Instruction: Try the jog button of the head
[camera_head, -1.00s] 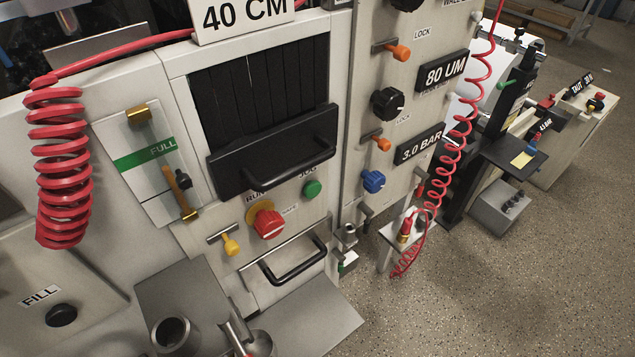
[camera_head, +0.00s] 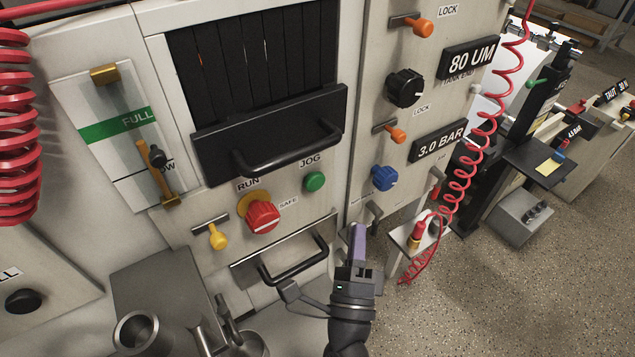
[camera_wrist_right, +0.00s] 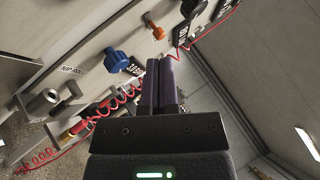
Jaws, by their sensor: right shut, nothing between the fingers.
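The green jog button (camera_head: 315,181) sits on the pale machine panel under the label JOG, right of the red RUN knob (camera_head: 262,216) with its yellow collar. My right gripper (camera_head: 357,240) is in front of the panel, below and to the right of the green button and apart from it. Its purple fingers are shut and empty, pointing up in the head view. In the right wrist view the closed fingers (camera_wrist_right: 160,85) point toward the panel side with the blue knob (camera_wrist_right: 117,60); the green button is not visible there. My left gripper is not in view.
A black-handled hatch (camera_head: 280,140) is above the button and a black drawer handle (camera_head: 293,262) below. A yellow-tipped lever (camera_head: 218,238) is left of the red knob. The right panel carries a blue knob (camera_head: 384,177). A coiled red hose (camera_head: 470,165) hangs farther right.

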